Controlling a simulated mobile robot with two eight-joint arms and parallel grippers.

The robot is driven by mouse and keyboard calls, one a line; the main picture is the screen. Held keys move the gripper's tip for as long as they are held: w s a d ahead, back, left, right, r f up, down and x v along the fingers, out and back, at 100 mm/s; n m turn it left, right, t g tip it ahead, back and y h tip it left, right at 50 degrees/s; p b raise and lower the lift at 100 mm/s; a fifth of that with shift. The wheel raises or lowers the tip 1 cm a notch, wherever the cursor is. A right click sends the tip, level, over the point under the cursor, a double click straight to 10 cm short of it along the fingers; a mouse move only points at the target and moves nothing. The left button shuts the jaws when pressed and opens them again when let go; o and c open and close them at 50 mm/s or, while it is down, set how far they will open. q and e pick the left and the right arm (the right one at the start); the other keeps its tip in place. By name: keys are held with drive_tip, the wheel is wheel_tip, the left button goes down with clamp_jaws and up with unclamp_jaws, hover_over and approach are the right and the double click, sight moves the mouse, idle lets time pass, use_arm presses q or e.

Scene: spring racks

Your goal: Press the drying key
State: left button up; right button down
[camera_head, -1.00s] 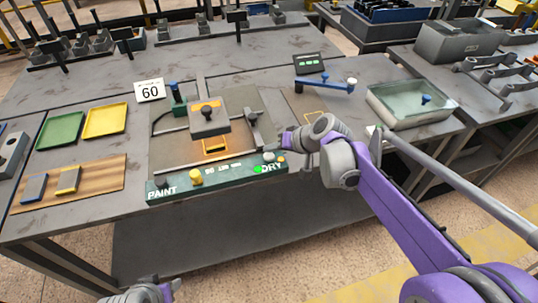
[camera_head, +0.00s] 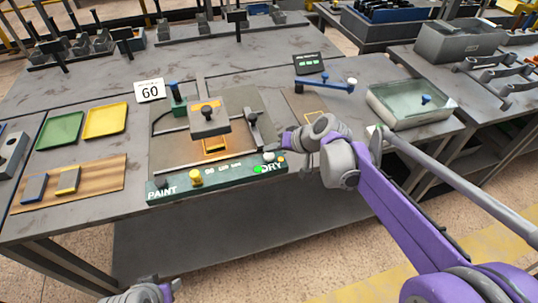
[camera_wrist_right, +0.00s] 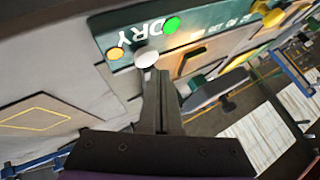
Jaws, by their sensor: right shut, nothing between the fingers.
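The drying key, a pale round knob (camera_head: 268,157), stands at the DRY end of the green panel (camera_head: 222,178). It is a white knob (camera_wrist_right: 147,57) in the right wrist view, beside the DRY lettering and a lit green lamp (camera_wrist_right: 171,24). My right gripper (camera_head: 283,145) is shut and empty, just right of the key. In the right wrist view its closed fingertips (camera_wrist_right: 154,73) are at the knob's edge. I cannot tell whether they touch it. My left gripper (camera_head: 165,291) shows only partly at the bottom edge.
Behind the panel is a framed press with a grey block (camera_head: 208,119). A blue lever (camera_head: 322,86) and a glass-topped box (camera_head: 412,104) stand to the right. Green and yellow trays lie left.

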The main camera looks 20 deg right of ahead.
sight(272, 158)
drive_tip(key=shift+f, duration=0.15)
drive_tip(key=shift+f, duration=0.3)
drive_tip(key=shift+f+b, duration=0.55)
drive_tip(key=shift+f, duration=0.05)
idle(0.7)
drive_tip(key=shift+r, duration=0.1)
drive_tip(key=shift+r+p, duration=0.85)
drive_tip(key=shift+r, duration=0.1)
wheel_tip(272, 158, up, 5)
drive_tip(key=p, duration=0.3)
drive_tip(key=shift+p, duration=0.35)
